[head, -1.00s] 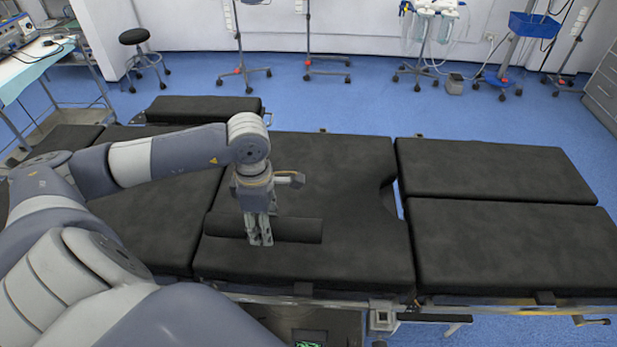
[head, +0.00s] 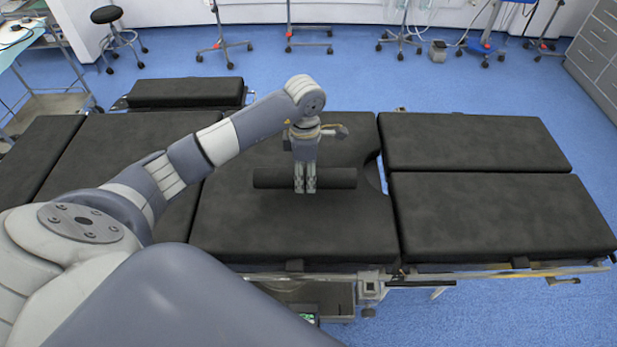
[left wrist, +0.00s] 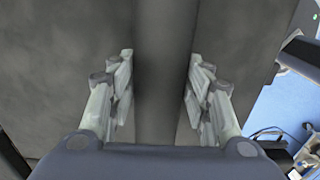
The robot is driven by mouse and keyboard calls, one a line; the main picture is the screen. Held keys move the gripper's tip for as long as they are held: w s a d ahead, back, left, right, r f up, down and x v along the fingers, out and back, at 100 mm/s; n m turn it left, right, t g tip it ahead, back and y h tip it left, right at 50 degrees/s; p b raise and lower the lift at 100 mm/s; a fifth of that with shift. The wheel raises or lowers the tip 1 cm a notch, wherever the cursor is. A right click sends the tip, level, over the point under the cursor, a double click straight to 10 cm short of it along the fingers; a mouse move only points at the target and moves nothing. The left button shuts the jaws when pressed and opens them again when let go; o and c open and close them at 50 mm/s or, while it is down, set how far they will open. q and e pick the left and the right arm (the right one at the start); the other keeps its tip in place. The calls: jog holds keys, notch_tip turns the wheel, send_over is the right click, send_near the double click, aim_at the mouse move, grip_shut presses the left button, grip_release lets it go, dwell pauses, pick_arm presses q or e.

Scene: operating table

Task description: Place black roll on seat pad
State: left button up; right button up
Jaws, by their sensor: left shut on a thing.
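The black roll (head: 335,178) lies crosswise over the middle pad with the notched right edge, which looks like the seat pad (head: 300,228). My left gripper (head: 305,190) reaches down from above and is shut on the roll near its middle. In the left wrist view the roll (left wrist: 163,60) runs between the two fingers of my left gripper (left wrist: 160,95), over dark padding. Whether the roll touches the pad or hangs slightly above it, I cannot tell. My right gripper is not in view.
Two split leg pads (head: 475,143) lie to the right, past a gap. More padding (head: 110,165) lies to the left. A metal rail (head: 430,273) runs along the near edge. The seat pad around the roll is clear. A stool (head: 118,38) and wheeled stands are far back.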

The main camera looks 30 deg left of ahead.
pick_arm(q)
jog(key=shift+w+d, duration=0.1)
jog(key=shift+w, duration=0.2)
notch_tip(320, 180, down, 3)
jog(key=shift+w+f+p, duration=0.1)
jog(key=shift+p, duration=0.55)
jog(key=shift+f, duration=0.2)
jog(key=o, duration=1.2)
jog(key=shift+f, duration=0.15)
jog(key=shift+c, duration=0.2)
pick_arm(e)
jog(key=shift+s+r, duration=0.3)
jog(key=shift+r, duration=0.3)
